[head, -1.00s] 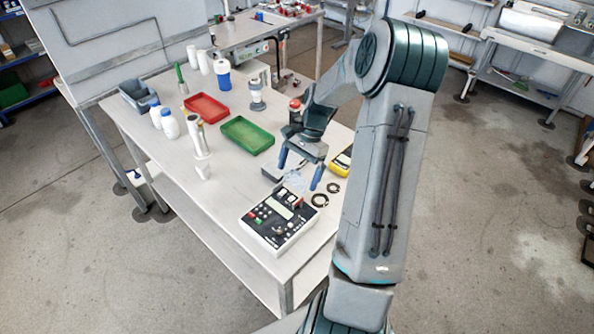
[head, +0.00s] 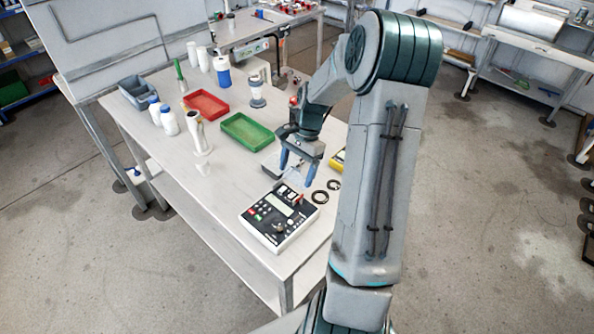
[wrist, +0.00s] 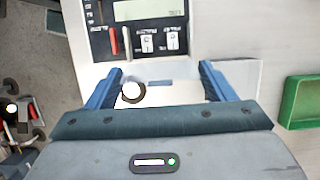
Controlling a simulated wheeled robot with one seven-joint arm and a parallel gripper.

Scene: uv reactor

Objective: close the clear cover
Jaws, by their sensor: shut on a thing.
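The control box (head: 264,228) is white with a black panel, a display and coloured buttons, near the table's front edge. It also shows at the top of the wrist view (wrist: 150,12). The clear cover (head: 291,178) is a faint transparent pane at the box's far side, raised from the panel. My gripper (head: 297,173) is behind the box, its blue fingers pointing down with the cover between them. In the wrist view the fingers (wrist: 162,72) are wide apart and shut on the cover, whose edges are hard to make out.
Black rings (head: 320,197) lie to the right of the box, and a yellow device (head: 338,160) is partly hidden behind my arm. Green (head: 251,143) and red (head: 205,113) trays stand farther back. The table left of the box is clear.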

